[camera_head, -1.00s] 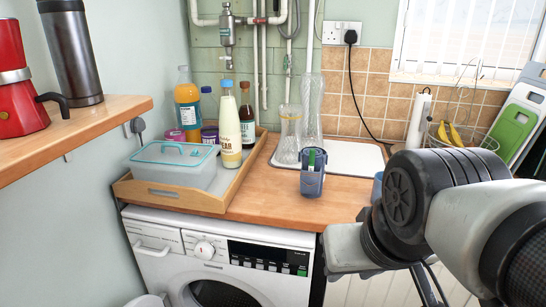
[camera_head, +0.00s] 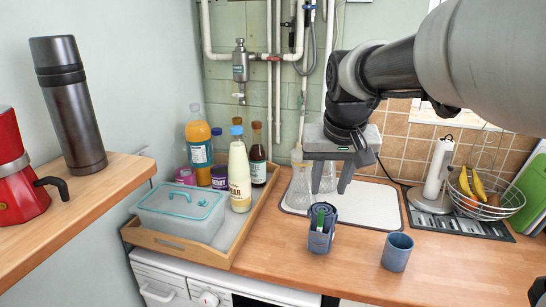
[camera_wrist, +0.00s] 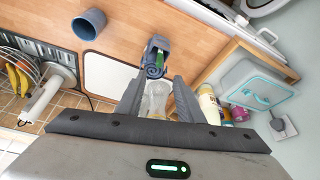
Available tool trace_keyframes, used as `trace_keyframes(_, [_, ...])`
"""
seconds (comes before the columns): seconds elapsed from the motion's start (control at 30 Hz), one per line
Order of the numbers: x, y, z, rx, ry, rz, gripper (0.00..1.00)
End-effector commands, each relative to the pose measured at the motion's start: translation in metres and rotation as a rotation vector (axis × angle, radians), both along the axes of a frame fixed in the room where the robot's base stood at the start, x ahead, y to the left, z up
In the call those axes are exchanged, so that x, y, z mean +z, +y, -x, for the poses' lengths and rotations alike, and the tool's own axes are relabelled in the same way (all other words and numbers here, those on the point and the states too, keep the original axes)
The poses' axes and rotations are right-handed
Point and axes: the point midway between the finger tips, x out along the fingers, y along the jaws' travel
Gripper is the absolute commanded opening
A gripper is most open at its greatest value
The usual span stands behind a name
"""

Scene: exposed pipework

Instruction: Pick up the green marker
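The green marker (camera_head: 320,221) stands upright in a small blue-grey holder (camera_head: 320,243) on the wooden counter. Only its upper part shows. In the wrist view the green marker (camera_wrist: 160,58) and the holder (camera_wrist: 157,44) lie just beyond the fingertips, roughly centred between them. My gripper (camera_head: 322,172) is open and empty, above and a little behind the holder. In the wrist view the two fingers of my gripper (camera_wrist: 158,80) are spread apart with nothing held.
Glass vases (camera_head: 302,188) stand on a white mat (camera_head: 378,215) under my gripper. A blue cup (camera_head: 397,252) is right of the holder. A wooden tray (camera_head: 193,252) with bottles and a lidded box is at left.

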Motion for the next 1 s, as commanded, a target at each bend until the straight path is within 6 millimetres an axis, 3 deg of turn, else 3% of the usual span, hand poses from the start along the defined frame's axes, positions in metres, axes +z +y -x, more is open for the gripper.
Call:
trace_keyframes(0.1, [-0.028, -0.001, -0.010, 0.000, 0.005, 0.000, 0.34])
trace_keyframes(0.3, [-0.059, -0.001, -0.023, -0.001, 0.002, 0.000, 0.34])
trace_keyframes(0.53, [-0.073, -0.002, -0.030, -0.001, 0.001, 0.000, 0.34])
trace_keyframes(0.8, [-0.108, -0.004, -0.046, -0.001, 0.002, 0.000, 0.34])
trace_keyframes(1.0, [-0.115, -0.004, -0.050, 0.000, 0.000, 0.000, 0.34])
